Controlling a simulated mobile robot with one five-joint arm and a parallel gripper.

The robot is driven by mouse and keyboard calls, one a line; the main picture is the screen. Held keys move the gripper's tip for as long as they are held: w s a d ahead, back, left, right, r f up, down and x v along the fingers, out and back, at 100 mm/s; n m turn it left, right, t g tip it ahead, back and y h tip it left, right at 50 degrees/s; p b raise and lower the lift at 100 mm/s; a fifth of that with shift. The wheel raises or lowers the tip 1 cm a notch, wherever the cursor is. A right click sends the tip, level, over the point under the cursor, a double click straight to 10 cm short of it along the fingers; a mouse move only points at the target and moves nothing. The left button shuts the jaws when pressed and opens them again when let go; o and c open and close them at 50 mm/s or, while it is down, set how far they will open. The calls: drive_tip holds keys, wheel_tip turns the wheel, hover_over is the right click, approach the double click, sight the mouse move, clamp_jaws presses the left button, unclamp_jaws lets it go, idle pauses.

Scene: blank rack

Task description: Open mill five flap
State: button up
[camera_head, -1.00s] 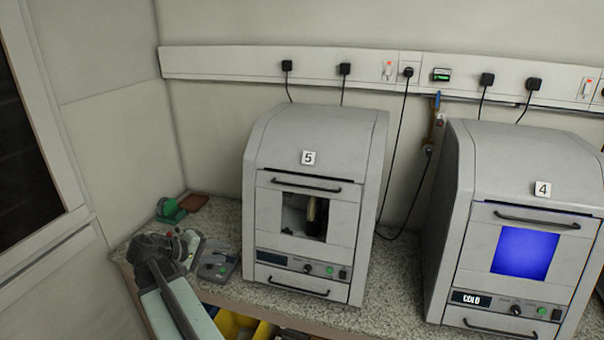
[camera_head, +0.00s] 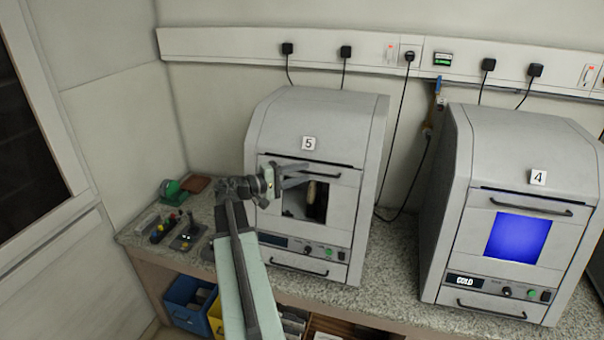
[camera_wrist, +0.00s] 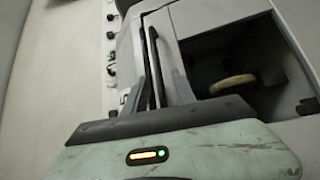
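Mill five (camera_head: 318,118) is a grey rounded cabinet with a "5" label, left of mill four in the head view. Its front flap (camera_head: 345,200) is shut, with a window showing a pale tan item inside. In the wrist view, the dark handle (camera_wrist: 152,68) runs upward between the finger regions, and the window opening is to the right. I cannot tell whether the fingers touch the handle.
Mill four (camera_head: 525,150) stands to the right with a blue-lit window and a "COLD" display. Small devices (camera_head: 187,235) lie on the speckled counter (camera_head: 385,275) at left. A blue bin (camera_head: 185,305) is below. Wall sockets and cables run behind.

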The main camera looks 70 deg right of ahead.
drive_tip(key=shift+s+d, duration=0.15)
clamp_jaws()
idle(1.3)
